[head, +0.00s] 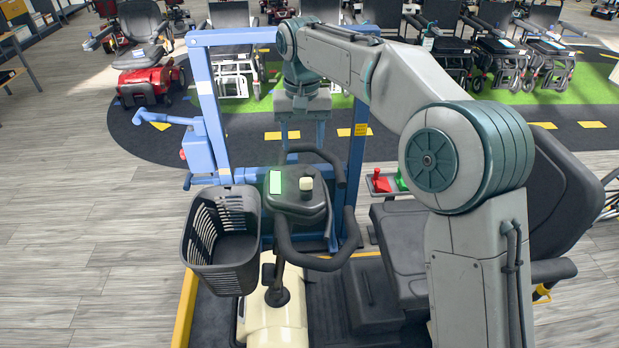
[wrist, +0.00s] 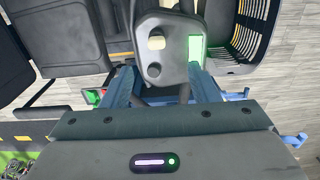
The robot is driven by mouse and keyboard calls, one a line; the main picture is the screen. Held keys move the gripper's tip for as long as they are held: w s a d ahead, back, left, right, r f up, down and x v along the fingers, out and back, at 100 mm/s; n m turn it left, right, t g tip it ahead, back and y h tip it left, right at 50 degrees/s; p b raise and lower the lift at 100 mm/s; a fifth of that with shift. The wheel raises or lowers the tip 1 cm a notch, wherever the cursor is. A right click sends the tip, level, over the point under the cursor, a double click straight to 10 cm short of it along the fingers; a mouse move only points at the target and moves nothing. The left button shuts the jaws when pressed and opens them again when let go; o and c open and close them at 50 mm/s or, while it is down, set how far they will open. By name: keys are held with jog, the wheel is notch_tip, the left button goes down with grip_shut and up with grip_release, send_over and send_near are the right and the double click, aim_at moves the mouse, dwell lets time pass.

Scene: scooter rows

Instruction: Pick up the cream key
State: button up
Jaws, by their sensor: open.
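The cream key (head: 306,184) is a small cream block standing upright on the dark scooter console (head: 290,205), to the right of its lit green screen. In the wrist view the cream key (wrist: 156,42) shows on the console, beyond my fingertips and to the left of the screen. My gripper (head: 302,140) is open and points down, above and behind the console in the head view. In the wrist view its two fingers (wrist: 163,72) are spread apart with nothing held between them.
Black handlebars (head: 318,258) loop around the console. A dark basket (head: 222,240) hangs at its left. A blue frame (head: 207,95) stands behind. A red item (head: 381,181) and a green item (head: 402,180) sit in a small tray beside the black seat (head: 400,235).

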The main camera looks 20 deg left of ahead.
aim_at(306, 178)
notch_tip(306, 178, down, 8)
jog(key=shift+a+r, duration=0.1)
jog(key=shift+w+d+f+p, duration=0.15)
jog(key=shift+f+p, duration=0.15)
jog(key=shift+f, duration=0.6)
jog(key=shift+w+f+p, duration=0.2)
jog(key=shift+f+p, duration=0.1)
jog(key=shift+f, duration=0.6)
jog(key=shift+w+d+f+p, duration=0.15)
jog(key=shift+f+p, duration=0.15)
jog(key=shift+f, duration=0.6)
jog(key=shift+a, duration=0.1)
jog(key=c, duration=1)
